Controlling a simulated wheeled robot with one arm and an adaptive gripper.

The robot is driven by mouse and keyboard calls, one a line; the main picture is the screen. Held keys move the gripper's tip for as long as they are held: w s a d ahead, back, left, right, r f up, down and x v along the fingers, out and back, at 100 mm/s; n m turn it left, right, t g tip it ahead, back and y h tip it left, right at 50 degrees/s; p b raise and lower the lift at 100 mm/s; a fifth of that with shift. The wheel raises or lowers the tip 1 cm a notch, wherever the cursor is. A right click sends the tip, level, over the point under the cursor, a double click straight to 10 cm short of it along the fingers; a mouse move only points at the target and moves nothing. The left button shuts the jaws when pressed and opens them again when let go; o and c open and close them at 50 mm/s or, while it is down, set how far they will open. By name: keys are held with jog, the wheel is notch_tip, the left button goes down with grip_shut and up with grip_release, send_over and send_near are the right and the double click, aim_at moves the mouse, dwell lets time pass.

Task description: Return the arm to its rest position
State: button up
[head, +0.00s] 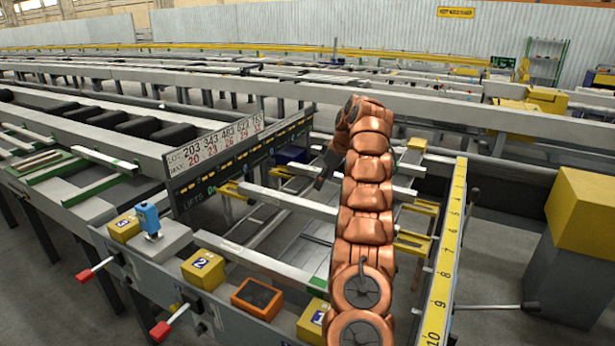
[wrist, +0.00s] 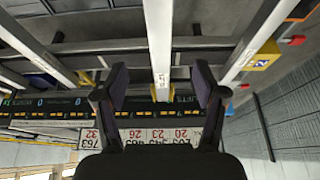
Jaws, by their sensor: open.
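My copper-coloured arm (head: 365,200) rises from the bottom of the head view and bends over at the top. My gripper (head: 326,168) hangs from its upper end, dark and partly hidden by the arm, left of the arm and above the runout table's bars. In the wrist view my gripper (wrist: 160,92) shows two dark fingers spread wide apart, with nothing between them. Beyond the fingers are a pale bar (wrist: 160,45) and the number board (wrist: 150,137), which appears upside down.
The number board (head: 215,148) stands left of my arm. A yellow numbered scale (head: 446,250) runs along the right. Yellow boxes (head: 203,268), an orange-framed box (head: 257,297) and red-knobbed levers (head: 172,322) line the front. A yellow-topped grey block (head: 582,215) stands far right.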

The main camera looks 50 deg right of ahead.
jog(key=w+a+r+m+g+y, duration=0.1)
jog(key=w+a+r, duration=0.15)
jog(key=a, duration=0.55)
jog(key=w+a+r, duration=0.1)
jog(key=a+r, duration=0.2)
jog(key=a, duration=0.4)
jog(key=s+a+r+m+g, duration=0.1)
jog(key=s+a, duration=0.2)
jog(key=a, duration=0.7)
jog(key=s+a+r+g, duration=0.1)
jog(key=s+a, duration=0.2)
jog(key=a, duration=0.6)
jog(key=s+a+f+g, duration=0.2)
jog(key=s+a, duration=1.2)
jog(key=s, duration=0.1)
jog(key=s+a+f+h, duration=0.1)
jog(key=s+f, duration=0.3)
jog(key=s, duration=0.5)
jog(key=s+a+f+m+g+h, duration=0.1)
jog(key=s+a+f, duration=0.2)
jog(key=s, duration=0.7)
jog(key=shift+s+f+p, duration=0.15)
jog(key=shift+f+p, duration=0.2)
jog(key=shift+p, duration=0.1)
jog(key=shift+a, duration=0.1)
jog(key=shift+c, duration=0.4)
